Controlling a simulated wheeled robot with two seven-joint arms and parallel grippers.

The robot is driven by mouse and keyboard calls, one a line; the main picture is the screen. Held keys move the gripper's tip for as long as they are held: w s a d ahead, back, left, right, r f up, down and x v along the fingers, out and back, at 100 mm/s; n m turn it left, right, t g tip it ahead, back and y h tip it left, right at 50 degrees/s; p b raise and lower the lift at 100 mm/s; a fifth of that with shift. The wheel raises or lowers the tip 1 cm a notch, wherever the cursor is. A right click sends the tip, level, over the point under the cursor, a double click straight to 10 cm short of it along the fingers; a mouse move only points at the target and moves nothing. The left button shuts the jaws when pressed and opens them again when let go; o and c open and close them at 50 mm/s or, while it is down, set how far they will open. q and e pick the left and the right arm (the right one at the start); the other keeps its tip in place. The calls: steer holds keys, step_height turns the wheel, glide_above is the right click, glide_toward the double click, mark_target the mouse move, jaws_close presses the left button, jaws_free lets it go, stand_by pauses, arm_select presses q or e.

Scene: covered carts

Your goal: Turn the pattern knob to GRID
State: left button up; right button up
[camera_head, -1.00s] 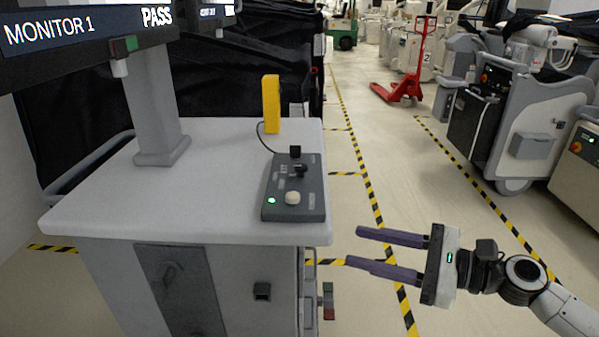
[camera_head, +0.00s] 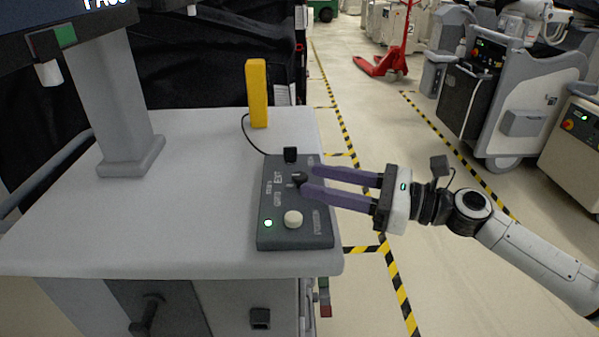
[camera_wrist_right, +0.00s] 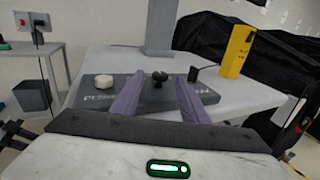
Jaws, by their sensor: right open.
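The pattern knob (camera_head: 298,179) is a small black knob on the dark grey control box (camera_head: 275,240), at the right edge of the cart top. It also shows in the wrist view (camera_wrist_right: 159,77). Labels surround it, but I cannot read which one it points to. My right gripper (camera_head: 308,180) is open, reaching in from the right with its purple fingertips at the knob. In the wrist view the fingers (camera_wrist_right: 156,86) stand either side of the knob with gaps; contact is not visible.
A yellow block (camera_head: 257,93) stands behind, with a cable to the box. A monitor post (camera_head: 115,110) rises at left.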

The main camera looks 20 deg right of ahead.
mark_target(305, 176)
steer(key=x, duration=0.3)
steer(key=shift+w+a+r+p, duration=0.1)
steer(key=shift+w+a+p, duration=0.15)
steer(key=shift+a+p, duration=0.05)
steer(key=shift+w+a, duration=0.3)
steer(key=shift+a, duration=0.05)
arm_select(q)
steer(key=shift+w+a+r, duration=0.25)
steer(key=shift+w+r, duration=0.2)
steer(key=shift+r, duration=0.1)
